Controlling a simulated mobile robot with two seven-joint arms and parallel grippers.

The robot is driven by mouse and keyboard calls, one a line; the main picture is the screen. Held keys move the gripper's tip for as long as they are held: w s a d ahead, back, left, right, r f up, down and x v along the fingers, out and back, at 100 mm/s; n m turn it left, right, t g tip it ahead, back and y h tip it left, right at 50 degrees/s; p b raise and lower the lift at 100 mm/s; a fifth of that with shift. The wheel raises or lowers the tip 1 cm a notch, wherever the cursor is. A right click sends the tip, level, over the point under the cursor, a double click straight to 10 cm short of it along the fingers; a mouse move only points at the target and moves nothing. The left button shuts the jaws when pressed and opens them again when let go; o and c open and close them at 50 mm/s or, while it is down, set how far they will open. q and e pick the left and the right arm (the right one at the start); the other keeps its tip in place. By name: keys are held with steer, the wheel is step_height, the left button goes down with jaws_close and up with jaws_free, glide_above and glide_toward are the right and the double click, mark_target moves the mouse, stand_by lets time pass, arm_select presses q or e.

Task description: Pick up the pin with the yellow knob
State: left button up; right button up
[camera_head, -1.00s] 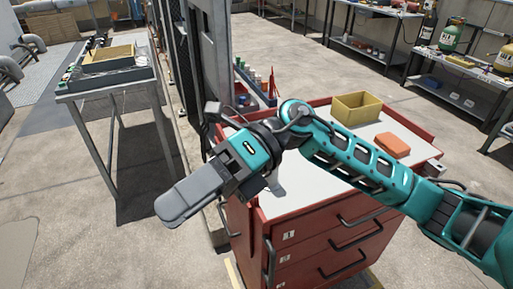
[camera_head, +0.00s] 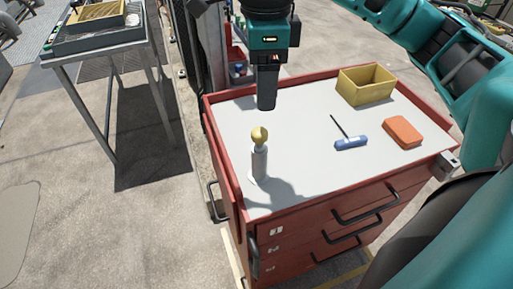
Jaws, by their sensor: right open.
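The pin with the yellow knob (camera_head: 260,158) stands upright on the pale top of the red tool cabinet (camera_head: 225,117), near its left front corner. Its knob is a yellow ball on a grey shaft. My right gripper (camera_head: 266,104) points down above the cabinet top, behind the pin and slightly to its right in the picture. It is open and empty, apart from the pin; its fingers are seen edge on, so the gap between them is hidden. My left gripper is not in view.
A blue-handled screwdriver (camera_head: 350,142), an orange block (camera_head: 403,132) and a yellow bin (camera_head: 366,85) occupy the right part of the cabinet top. The cabinet has a raised red rim. A metal table (camera_head: 100,43) with a tray stands at the left.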

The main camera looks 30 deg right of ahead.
mark_target(260, 130)
step_height(260, 130, down, 7)
steer(key=shift+a+f+b, duration=0.1)
steer(key=shift+b, duration=0.5)
steer(key=shift+a+f, duration=0.2)
steer(key=shift+f, duration=2.45)
steer(key=shift+c, duration=0.3)
jaws_close()
